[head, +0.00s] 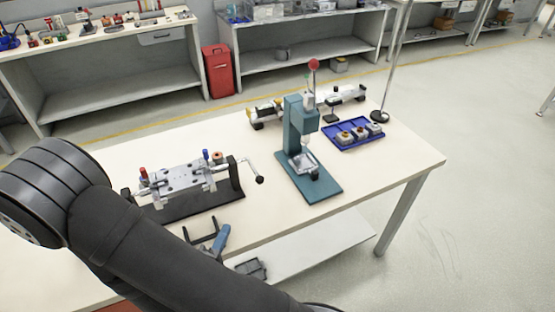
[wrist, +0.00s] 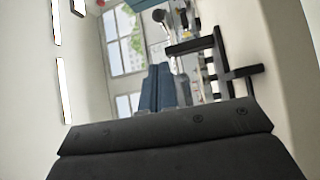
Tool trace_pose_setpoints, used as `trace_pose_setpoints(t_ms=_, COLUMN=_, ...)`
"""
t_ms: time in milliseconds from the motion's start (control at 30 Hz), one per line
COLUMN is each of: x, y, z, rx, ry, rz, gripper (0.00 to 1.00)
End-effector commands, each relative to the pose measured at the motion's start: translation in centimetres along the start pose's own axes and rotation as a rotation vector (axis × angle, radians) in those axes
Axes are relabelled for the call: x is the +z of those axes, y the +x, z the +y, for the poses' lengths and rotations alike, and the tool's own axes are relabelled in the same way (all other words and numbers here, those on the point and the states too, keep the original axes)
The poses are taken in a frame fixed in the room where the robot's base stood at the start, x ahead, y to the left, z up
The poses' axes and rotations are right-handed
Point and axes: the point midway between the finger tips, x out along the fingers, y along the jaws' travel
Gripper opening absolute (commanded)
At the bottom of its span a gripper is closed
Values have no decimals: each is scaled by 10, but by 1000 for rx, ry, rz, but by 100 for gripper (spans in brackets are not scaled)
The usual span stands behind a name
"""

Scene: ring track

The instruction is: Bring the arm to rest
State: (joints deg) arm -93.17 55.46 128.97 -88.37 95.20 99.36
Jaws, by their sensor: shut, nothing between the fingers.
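My arm (head: 150,245) crosses the lower left of the head view, in front of the near table edge. In the wrist view, my gripper (wrist: 167,70) shows as two blue fingers side by side, shut and empty, above a dark body.
On the table (head: 405,165) are a crank fixture (head: 185,183), a teal press (head: 295,135) and a blue tray (head: 340,143) holding several parts. A thin pole on a round base (head: 380,116) stands behind the tray. The table's right end is clear.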

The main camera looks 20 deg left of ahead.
Motion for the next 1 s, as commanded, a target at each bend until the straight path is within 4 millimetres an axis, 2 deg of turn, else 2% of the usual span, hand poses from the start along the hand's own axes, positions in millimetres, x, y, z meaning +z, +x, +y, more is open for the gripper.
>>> trace_pose_setpoints(t_ms=367, x=0, y=6, z=0, rx=0, ry=0, rz=-2, gripper=0)
trace_pose_setpoints(t_ms=1000, x=1, y=73, z=0, rx=0, ry=1, rz=-5, gripper=0)
